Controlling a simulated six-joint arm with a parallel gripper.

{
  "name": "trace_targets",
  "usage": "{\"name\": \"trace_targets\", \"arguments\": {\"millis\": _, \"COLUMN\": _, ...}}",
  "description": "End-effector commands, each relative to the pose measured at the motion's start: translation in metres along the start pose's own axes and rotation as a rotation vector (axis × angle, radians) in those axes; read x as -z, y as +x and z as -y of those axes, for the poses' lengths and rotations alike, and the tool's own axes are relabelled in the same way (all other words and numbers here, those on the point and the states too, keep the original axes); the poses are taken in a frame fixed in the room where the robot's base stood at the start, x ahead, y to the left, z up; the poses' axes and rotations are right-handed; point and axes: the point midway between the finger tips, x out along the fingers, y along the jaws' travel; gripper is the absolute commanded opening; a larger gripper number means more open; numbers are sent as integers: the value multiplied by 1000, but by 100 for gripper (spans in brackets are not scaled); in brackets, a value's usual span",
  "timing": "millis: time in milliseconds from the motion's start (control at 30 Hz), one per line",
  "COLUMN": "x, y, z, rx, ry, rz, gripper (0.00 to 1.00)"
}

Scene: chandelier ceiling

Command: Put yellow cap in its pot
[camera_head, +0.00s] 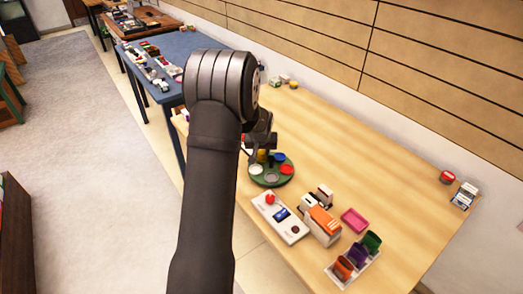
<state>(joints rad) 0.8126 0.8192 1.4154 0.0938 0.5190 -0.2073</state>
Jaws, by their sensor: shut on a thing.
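A round green tray (281,180) with several small pots stands on the wooden table, just past my arm. On it show a red-topped pot (287,169), a blue-topped pot (280,157) and pale round pots, one at the left (256,169) and one at the front (270,178). My gripper (262,152) is low over the back left of the tray, shut on the yellow cap (262,156). The cap is small and partly hidden by the gripper. I cannot tell whether it touches a pot.
Right of the tray are a white device (283,219) with a red knob, an orange-and-white box (322,223), a pink dish (355,220) and a white rack (346,276) of coloured items. Small boxes (464,195) stand near the wall. The table's right middle is clear.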

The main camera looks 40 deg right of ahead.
Motion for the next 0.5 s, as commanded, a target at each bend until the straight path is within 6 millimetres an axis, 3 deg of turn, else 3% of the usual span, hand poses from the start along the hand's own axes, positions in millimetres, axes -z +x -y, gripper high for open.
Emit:
{"name": "trace_targets", "arguments": {"millis": 167, "x": 0, "y": 0, "z": 0, "rx": 0, "ry": 0, "rz": 0, "gripper": 8}}
{"name": "trace_targets", "arguments": {"millis": 200, "x": 0, "y": 0, "z": 0, "rx": 0, "ry": 0, "rz": 0, "gripper": 35}}
{"name": "trace_targets", "arguments": {"millis": 300, "x": 0, "y": 0, "z": 0, "rx": 0, "ry": 0, "rz": 0, "gripper": 55}}
{"name": "trace_targets", "arguments": {"millis": 500, "x": 0, "y": 0, "z": 0, "rx": 0, "ry": 0, "rz": 0, "gripper": 55}}
